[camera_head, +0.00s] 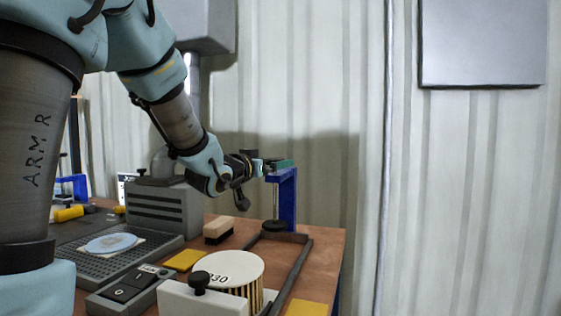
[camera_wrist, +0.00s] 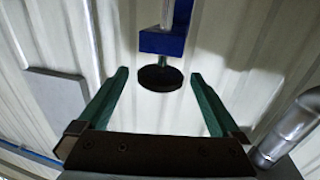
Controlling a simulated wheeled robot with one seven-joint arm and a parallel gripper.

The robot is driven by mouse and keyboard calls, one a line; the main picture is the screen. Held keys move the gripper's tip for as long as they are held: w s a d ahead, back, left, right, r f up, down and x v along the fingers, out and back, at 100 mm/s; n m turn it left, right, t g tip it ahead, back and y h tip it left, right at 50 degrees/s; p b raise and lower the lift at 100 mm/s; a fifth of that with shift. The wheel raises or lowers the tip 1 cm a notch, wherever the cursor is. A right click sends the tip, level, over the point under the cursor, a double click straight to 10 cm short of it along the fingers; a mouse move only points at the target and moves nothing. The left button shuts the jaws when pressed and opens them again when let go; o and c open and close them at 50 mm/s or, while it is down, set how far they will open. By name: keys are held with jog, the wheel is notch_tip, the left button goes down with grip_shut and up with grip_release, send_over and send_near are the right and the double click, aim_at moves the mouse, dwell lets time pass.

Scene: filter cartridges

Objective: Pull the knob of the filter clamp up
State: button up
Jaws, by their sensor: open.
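The filter clamp has a blue post (camera_head: 288,198) at the right rear of the bench, with a dark round pad (camera_head: 275,226) low on it. In the wrist view, which looks upside down, the black disc-shaped knob (camera_wrist: 160,80) sits beside the clamp's blue arm (camera_wrist: 162,43), with a grey shaft beyond it. My gripper (camera_head: 283,163) is level with the top of the clamp, its green fingers open. In the wrist view, the knob appears in the gap between my fingertips (camera_wrist: 158,73), apart from both. In the head view the fingers hide the knob.
A pale ribbed cartridge (camera_head: 232,270) marked 30 and a white block with a black knob (camera_head: 200,299) stand in front. A brush-like block (camera_head: 218,229), a yellow pad (camera_head: 185,260) and a grey machine (camera_head: 155,208) are left of the clamp. The corrugated wall (camera_head: 340,120) is behind.

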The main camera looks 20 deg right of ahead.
aim_at(281, 172)
jog(key=x, duration=0.5)
jog(key=shift+p, duration=0.35)
grip_shut()
dwell(0.5)
